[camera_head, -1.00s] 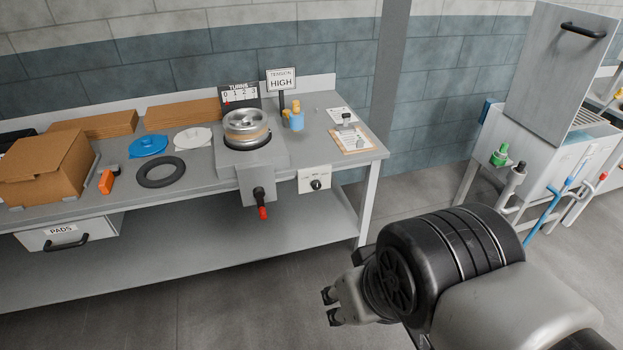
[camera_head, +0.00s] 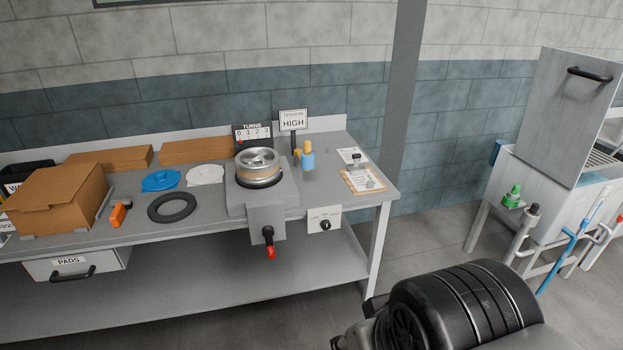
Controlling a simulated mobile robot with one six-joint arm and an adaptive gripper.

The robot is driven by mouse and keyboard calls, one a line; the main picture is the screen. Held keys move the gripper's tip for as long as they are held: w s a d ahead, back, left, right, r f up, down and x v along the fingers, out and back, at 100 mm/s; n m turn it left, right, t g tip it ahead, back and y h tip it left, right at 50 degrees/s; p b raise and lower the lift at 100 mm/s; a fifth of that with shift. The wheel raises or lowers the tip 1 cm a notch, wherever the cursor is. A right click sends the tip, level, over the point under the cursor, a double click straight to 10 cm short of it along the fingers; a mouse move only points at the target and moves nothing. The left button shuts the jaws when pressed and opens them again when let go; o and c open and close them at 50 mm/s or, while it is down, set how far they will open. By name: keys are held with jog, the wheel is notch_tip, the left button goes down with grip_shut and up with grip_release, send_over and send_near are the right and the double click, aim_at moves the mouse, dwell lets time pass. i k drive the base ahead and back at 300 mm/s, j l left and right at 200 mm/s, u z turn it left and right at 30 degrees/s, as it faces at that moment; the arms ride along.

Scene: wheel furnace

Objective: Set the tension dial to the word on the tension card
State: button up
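The tension card (camera_head: 293,120) stands on a post at the back of the bench and reads HIGH. The tension dial (camera_head: 325,225) is a black knob on a white plate on the bench's front edge, right of the crank. The words on its plate are too small to read, and I cannot tell where the knob points. My gripper shows only partly, at the bottom edge (camera_head: 338,342). Its fingers are mostly cut off by the frame and my dark arm joint stands beside it. It is well below and apart from the dial.
A wheel head (camera_head: 257,165) with a red-tipped crank (camera_head: 269,243) is left of the dial. A clipboard (camera_head: 362,180) lies on the bench above it. A cardboard box (camera_head: 60,198) stands at left. A furnace (camera_head: 560,130) stands at right. Floor before the dial is clear.

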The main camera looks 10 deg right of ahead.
aim_at(325, 224)
jog(key=i+j, duration=0.25)
jog(key=i, duration=0.25)
jog(key=i+j+z, duration=0.1)
jog(key=i+j, duration=0.15)
jog(key=i, duration=0.3)
jog(key=i+j, duration=0.3)
jog(key=i, duration=0.2)
